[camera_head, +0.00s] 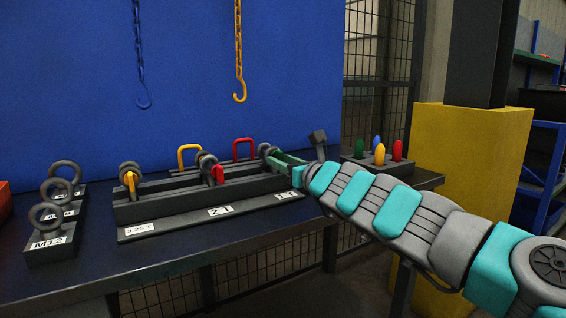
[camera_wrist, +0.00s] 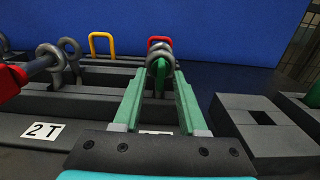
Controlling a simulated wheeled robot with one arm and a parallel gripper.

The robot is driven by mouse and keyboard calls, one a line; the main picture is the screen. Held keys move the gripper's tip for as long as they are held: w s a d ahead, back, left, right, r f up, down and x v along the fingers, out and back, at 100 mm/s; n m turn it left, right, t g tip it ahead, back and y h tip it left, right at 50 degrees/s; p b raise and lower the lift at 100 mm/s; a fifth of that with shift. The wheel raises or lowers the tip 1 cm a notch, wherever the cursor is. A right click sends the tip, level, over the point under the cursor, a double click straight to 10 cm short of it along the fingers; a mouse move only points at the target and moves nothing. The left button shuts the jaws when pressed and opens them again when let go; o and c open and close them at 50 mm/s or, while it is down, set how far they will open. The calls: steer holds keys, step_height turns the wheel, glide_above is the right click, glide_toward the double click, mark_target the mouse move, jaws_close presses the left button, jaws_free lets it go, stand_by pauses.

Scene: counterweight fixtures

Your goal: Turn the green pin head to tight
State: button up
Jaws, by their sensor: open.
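The green pin head (camera_wrist: 158,70) shows in the wrist view in front of a grey shackle (camera_wrist: 160,49) at the right end of the dark rack. My gripper (camera_wrist: 160,77) is open, with one green finger on each side of the pin head. I cannot tell whether either finger touches it. In the head view my gripper (camera_head: 279,157) reaches the right-hand shackle (camera_head: 265,150), and its fingers largely hide the pin head there. How tight the pin is cannot be seen.
Shackles with a yellow pin head (camera_head: 130,181) and a red pin head (camera_head: 218,174) stand to the left on the rack. Eyebolts on blocks (camera_head: 50,241) stand at far left. A block with several coloured pegs (camera_head: 397,150) is at right. Chain hooks (camera_head: 240,92) hang behind.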

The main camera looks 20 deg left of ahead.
steer(key=shift+d, duration=0.15)
steer(key=shift+b+v, duration=0.5)
steer(key=shift+v, duration=3.3)
steer(key=shift+s, duration=0.1)
